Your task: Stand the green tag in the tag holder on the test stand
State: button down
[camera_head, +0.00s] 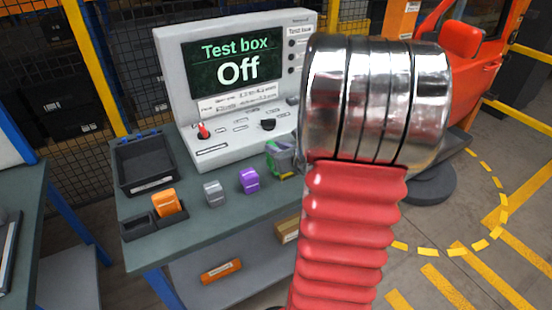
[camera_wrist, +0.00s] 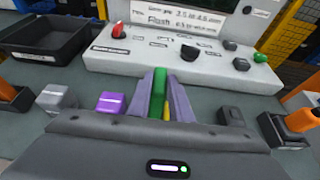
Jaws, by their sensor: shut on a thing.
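My gripper (camera_wrist: 163,80) is shut on the green tag (camera_wrist: 159,94), which shows as a green strip between its two fingers in the wrist view. It is over the test stand's grey-green top, in front of the test box (camera_wrist: 190,62). In the head view the green tag (camera_head: 283,163) shows partly beside my arm, which hides much of the gripper. I cannot tell whether the tag touches the top. A dark low holder (camera_head: 138,224) at the stand's front left has one empty pocket beside an orange block (camera_head: 164,202). I cannot tell whether this is the tag holder.
A grey block (camera_head: 213,193) and a purple block (camera_head: 249,180) stand left of my gripper. A black tray (camera_head: 145,163) is at the left. In the wrist view, a dark block (camera_wrist: 231,117) and another dark holder (camera_wrist: 284,132) with an orange piece are at right.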

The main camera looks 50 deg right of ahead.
jog(key=shift+f, duration=2)
jog(key=shift+f, duration=0.15)
jog(key=c, duration=1.6)
grip_release()
